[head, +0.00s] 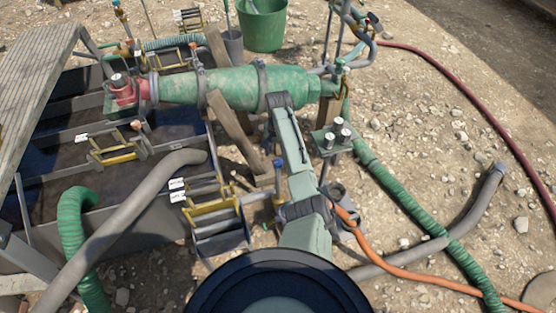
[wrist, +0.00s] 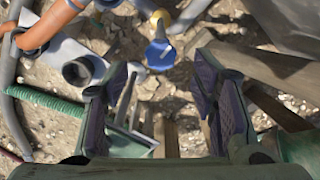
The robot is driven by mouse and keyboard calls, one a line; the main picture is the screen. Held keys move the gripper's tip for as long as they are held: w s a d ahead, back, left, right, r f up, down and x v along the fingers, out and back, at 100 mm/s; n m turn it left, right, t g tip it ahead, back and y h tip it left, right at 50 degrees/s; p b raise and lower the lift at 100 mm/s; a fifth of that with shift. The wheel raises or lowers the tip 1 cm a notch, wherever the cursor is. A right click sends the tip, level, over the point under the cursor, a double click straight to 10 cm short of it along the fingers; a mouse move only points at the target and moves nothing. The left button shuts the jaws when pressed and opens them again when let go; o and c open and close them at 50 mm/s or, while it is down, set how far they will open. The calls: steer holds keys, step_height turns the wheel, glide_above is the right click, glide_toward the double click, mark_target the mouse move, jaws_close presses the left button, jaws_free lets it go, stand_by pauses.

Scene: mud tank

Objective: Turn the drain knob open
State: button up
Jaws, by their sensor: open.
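A blue knob (wrist: 160,54) with a pale mark on its face and a yellow fitting beside it shows at the top middle of the wrist view. I take it for the drain knob, though no label on it can be read. A small blue knob (head: 278,163) shows left of my arm in the head view, on an upright stem by the tank's yellow-framed outlet. My gripper (wrist: 166,92) is open and empty in the wrist view, its dark ridged pads wide apart. The knob lies beyond the fingertips, with no contact visible. I cannot make out the fingertips in the head view.
A green cylinder (head: 225,88) lies across the tank frame. Grey pipe (head: 130,215), green hose (head: 405,205) and orange hose (head: 425,288) run around my arm. In the wrist view, an orange pipe (wrist: 48,25) and wooden timbers (wrist: 270,72) flank the gripper. Gravel is open at right.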

mark_target(278, 162)
step_height(278, 162, down, 5)
steer(key=shift+f, duration=0.1)
steer(key=shift+c, duration=0.4)
steer(key=c, duration=1.1)
